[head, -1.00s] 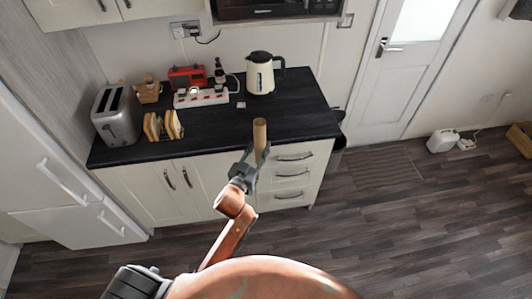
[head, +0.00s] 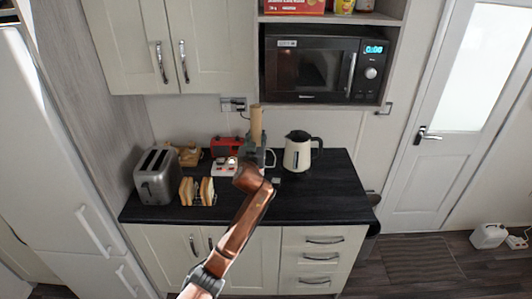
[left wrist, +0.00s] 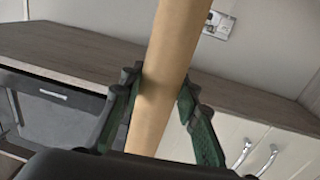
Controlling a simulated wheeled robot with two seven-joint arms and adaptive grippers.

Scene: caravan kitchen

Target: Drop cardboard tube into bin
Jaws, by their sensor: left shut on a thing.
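The cardboard tube (head: 256,124) is a plain tan cylinder, held upright. My left gripper (head: 257,156) is shut on its lower part, and the tube's top shows against the wall in the head view. In the left wrist view the tube (left wrist: 170,72) stands slightly tilted between the two dark green fingers of the gripper (left wrist: 158,98). A dark object at the counter's right end (head: 374,212) looks like the bin, mostly hidden by the cabinet; its opening is not clear. My right gripper is not in view.
The dark counter (head: 325,200) holds a toaster (head: 157,177), a toast rack (head: 197,191), a red radio (head: 225,146), a power strip (head: 224,168) and a cream kettle (head: 298,152). A microwave (head: 312,68) sits above.

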